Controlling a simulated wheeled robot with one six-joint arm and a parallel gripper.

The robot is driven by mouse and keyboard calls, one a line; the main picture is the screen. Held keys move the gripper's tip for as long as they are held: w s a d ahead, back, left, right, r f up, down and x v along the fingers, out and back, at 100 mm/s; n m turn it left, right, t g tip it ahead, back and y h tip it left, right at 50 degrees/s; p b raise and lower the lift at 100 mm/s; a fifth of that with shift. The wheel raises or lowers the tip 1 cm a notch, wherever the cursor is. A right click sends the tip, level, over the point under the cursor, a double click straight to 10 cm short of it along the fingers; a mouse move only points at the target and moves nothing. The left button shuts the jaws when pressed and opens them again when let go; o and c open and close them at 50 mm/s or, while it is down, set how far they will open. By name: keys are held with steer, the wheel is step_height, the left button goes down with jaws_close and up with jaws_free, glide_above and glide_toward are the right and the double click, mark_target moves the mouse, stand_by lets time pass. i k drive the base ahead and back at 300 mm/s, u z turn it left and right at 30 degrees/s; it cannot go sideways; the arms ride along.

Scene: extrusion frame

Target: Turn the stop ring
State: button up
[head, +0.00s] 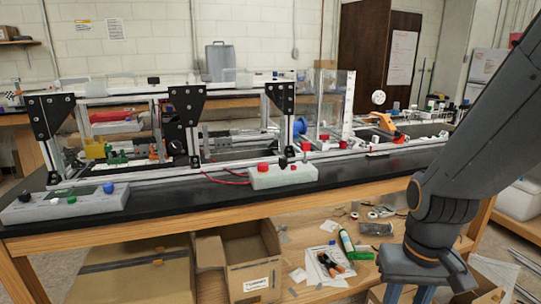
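An aluminium extrusion frame (225,95) with black corner plates stands on the black bench top (150,205). A white control box (284,177) at its front edge carries a red knob (262,168) and a dark knob (283,162). A red-topped part (306,146) shows just right of them. I cannot tell which part is the stop ring. My arm rises at the right and leaves the picture at the upper right. My gripper is out of view.
Red leads (225,180) run to the middle control box. Clear panels, an orange device (383,123) and small items fill the bench's right part. The bench's front strip between the boxes is mostly clear.

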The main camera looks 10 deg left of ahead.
mark_target(261, 168)
steer(key=u, duration=0.3)
steer(key=i, duration=0.65)
steer(key=u, duration=0.5)
